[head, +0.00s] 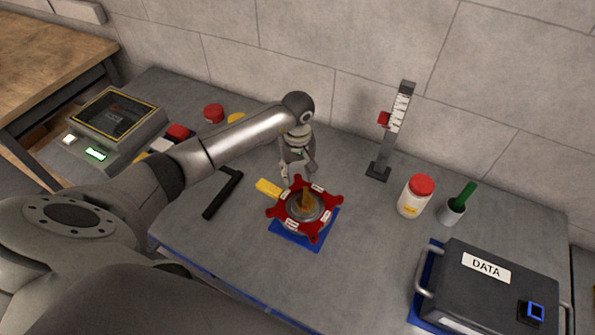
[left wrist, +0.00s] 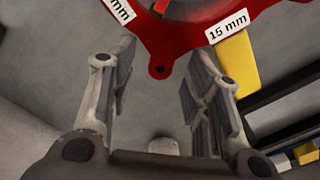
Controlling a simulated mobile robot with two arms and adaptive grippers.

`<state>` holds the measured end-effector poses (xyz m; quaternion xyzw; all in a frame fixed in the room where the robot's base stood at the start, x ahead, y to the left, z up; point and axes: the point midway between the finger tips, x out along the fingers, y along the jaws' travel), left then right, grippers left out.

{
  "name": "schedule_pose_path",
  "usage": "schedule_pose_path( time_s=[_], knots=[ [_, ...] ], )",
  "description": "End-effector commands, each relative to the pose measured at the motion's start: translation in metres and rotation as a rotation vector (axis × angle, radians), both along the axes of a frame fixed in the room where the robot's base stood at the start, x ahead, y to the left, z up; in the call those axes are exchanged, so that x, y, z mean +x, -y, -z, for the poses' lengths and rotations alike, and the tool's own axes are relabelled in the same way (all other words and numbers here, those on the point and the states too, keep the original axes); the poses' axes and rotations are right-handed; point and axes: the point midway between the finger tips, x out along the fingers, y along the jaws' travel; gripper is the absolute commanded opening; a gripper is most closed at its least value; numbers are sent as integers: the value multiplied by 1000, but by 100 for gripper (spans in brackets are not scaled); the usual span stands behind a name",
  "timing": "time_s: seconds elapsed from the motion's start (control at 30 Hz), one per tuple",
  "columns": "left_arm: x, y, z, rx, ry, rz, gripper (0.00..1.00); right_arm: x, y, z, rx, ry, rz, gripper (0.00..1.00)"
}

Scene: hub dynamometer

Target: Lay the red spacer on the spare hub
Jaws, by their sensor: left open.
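The red spacer (head: 316,229) is a flat ring with several lobes and white labels; one reads "15 mm" in the left wrist view (left wrist: 166,42). In the head view it lies around the hub (head: 306,202), whose grey face and brown centre show through the opening. The spacer hides the hub's outer part, so I cannot tell whether it rests flat. My left gripper (head: 296,176) is open just behind the spacer's far edge. In the left wrist view a spacer lobe shows between the open fingers (left wrist: 163,62), without visible grip. My right gripper is not in view.
A blue mat (head: 297,238) lies under the hub, with a yellow piece (head: 267,187) beside it. A black handle (head: 223,193) lies left. A gauge stand (head: 393,135), white jar (head: 412,198), green-handled cup (head: 452,211) and DATA box (head: 490,285) stand right. The front middle is clear.

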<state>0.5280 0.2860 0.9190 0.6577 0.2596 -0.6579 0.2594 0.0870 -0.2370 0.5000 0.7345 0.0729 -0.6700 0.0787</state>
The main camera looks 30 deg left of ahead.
Motion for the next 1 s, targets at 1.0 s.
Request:
schedule_pose_path(
  time_s=[1.0],
  knots=[
    [0, 0, -120, 1, -1, 0, 44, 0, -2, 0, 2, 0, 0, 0]
  ],
)
